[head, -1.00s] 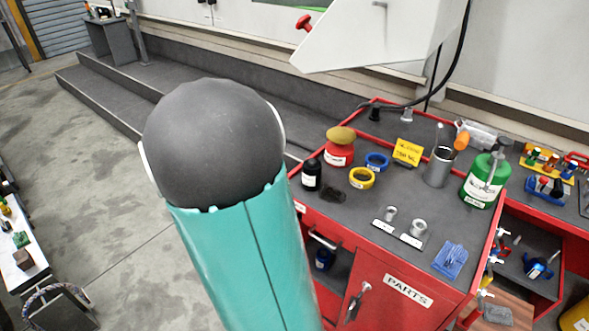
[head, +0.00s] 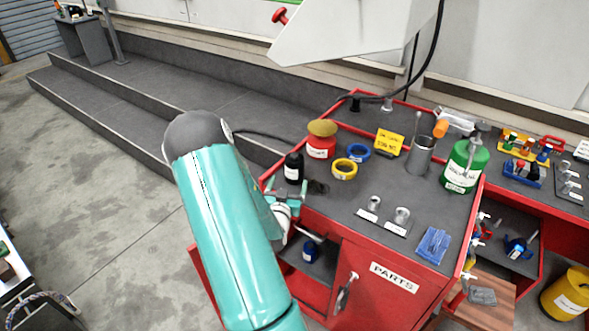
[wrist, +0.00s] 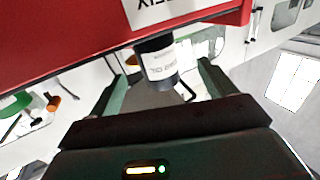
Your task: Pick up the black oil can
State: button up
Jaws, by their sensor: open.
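The black oil can (head: 293,168) is a small dark bottle with a white label, standing upright at the left front corner of the red cart's grey top. It also shows in the wrist view (wrist: 158,60), upside down there, with its label towards the camera. My gripper (head: 286,194) is open at that corner, just in front of the can. In the wrist view the two green fingers lie left and right of the can's image. I cannot tell how far the can is between them. Both fingers look clear of it.
A red jar (head: 320,146), a yellow tape roll (head: 344,169) and a blue one (head: 357,152) stand right of the can. A dark patch (head: 318,187) lies beside it. The red cart's edge (wrist: 70,45) is close to my gripper. A green canister (head: 465,165) stands farther right.

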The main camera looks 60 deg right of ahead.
aim_at(293, 175)
jog(key=x, duration=0.7)
jog(key=shift+s+d+r, duration=0.2)
jog(key=shift+s+d, duration=0.05)
jog(key=shift+w+d, duration=0.15)
jog(key=shift+d, duration=0.2)
jog(key=shift+c, duration=0.2)
jog(key=c, duration=1.3)
jog(key=shift+o, duration=0.2)
jog(key=shift+r, duration=0.1)
